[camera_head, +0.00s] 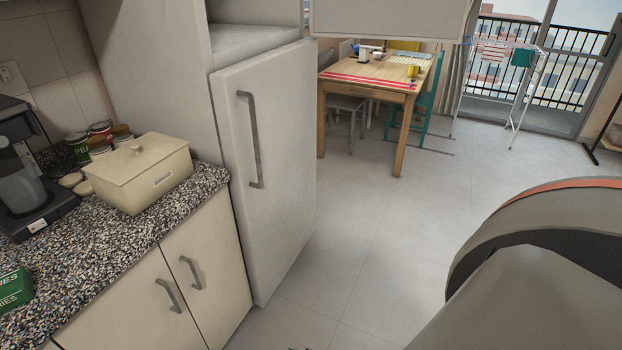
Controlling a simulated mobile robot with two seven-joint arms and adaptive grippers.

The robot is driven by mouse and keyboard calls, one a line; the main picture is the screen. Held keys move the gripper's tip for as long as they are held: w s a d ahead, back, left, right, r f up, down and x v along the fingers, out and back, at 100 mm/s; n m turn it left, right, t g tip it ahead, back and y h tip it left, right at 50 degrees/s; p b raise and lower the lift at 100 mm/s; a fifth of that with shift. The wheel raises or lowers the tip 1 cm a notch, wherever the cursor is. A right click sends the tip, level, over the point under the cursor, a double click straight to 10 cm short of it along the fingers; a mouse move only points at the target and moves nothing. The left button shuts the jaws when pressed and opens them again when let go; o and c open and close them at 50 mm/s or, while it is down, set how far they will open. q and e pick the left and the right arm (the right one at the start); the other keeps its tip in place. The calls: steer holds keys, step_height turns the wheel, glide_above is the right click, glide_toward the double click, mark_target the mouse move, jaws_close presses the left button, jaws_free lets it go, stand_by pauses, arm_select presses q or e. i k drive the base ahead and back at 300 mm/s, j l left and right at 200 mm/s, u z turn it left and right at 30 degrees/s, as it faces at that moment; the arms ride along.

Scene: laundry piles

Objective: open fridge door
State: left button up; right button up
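The pale grey fridge stands left of centre in the head view, at the end of the counter. Its lower door (285,130) has a vertical grey metal handle (251,140) near its left edge. This door looks shut or nearly shut; a small gap cannot be ruled out. Above it the upper compartment (250,42) is open, and a pale panel that looks like its door (390,18) is swung out to the right. Neither gripper shows, and nothing is seen touching the handle. A tiny dark shape at the bottom edge is too cut off to identify.
A speckled counter (110,255) on the left holds a cream lidded box (140,172), cans (100,135) and a black coffee machine (28,175). Tiled floor (365,225) is clear before the fridge. A wooden table (372,84) and drying rack (500,75) stand behind.

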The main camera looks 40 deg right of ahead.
mark_target(266, 104)
steer(key=z, duration=1.1)
